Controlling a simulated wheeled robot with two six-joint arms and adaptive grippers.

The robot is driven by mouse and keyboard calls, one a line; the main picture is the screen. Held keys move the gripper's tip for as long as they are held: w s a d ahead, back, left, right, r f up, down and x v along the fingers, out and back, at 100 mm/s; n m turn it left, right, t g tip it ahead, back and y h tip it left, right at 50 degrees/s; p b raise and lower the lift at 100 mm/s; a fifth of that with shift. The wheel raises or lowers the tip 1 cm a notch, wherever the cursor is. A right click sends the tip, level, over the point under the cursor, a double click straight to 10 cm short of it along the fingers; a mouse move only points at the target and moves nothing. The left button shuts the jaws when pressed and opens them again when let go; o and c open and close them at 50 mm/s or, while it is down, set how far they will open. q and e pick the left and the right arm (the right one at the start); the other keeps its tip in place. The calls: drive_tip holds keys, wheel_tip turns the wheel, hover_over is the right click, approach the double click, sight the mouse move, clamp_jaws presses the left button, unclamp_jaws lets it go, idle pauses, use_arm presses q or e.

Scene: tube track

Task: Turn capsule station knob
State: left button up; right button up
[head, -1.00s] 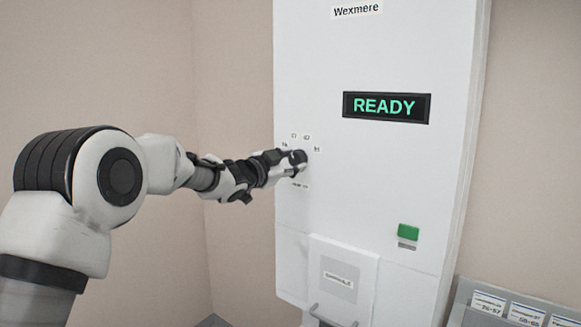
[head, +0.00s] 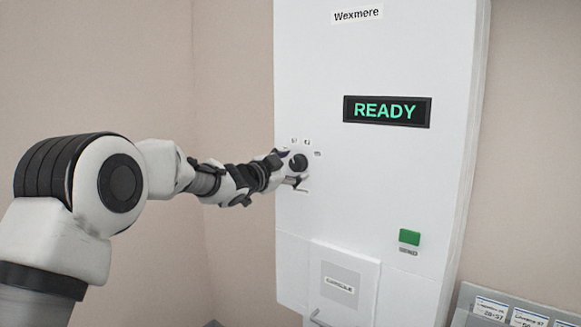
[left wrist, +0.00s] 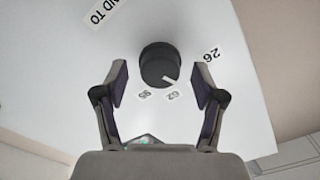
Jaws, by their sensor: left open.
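The capsule station (head: 375,45) is a tall white wall unit with a lit READY display (head: 387,110). Its black knob (head: 298,162) is on the left part of the front panel, with small number labels around it. In the left wrist view the knob (left wrist: 159,65) is round with a white pointer mark aimed toward the label 62 (left wrist: 172,96). My left gripper (head: 293,167) is at the knob. In the left wrist view its open fingers (left wrist: 160,87) are on either side of the knob, with gaps on both sides. My right gripper is not in view.
A green button (head: 409,237) is at the panel's lower right. A hatch door (head: 342,275) with a handle stands out at the bottom of the unit. A grey rack with labelled cards (head: 515,312) is at the lower right.

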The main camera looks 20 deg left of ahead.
use_arm(q)
drive_tip(key=v, duration=1.2)
drive_tip(key=shift+w, duration=0.1)
